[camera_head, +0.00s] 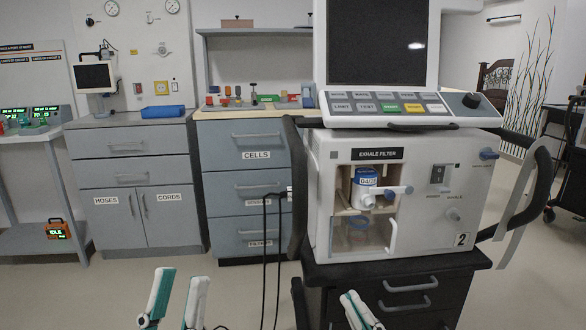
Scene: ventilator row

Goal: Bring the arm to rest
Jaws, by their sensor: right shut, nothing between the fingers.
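My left gripper (182,277) is at the bottom of the head view, left of centre. Its two teal-and-white fingers stand apart with nothing seen between them. My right gripper (354,298) is at the bottom edge, in front of the dark drawer cart. Its fingers are together and hold nothing; the rest of it is cut off by the frame. Both grippers appear low and apart from the ventilator (320,215).
The ventilator stands on a dark cart (458,290). A blue-and-white canister (366,178) sits in its exhale filter bay. Dark cables (265,250) hang at its left. Grey cabinets (130,172) and a drawer unit (245,135) line the back wall. Floor shows at the lower left.

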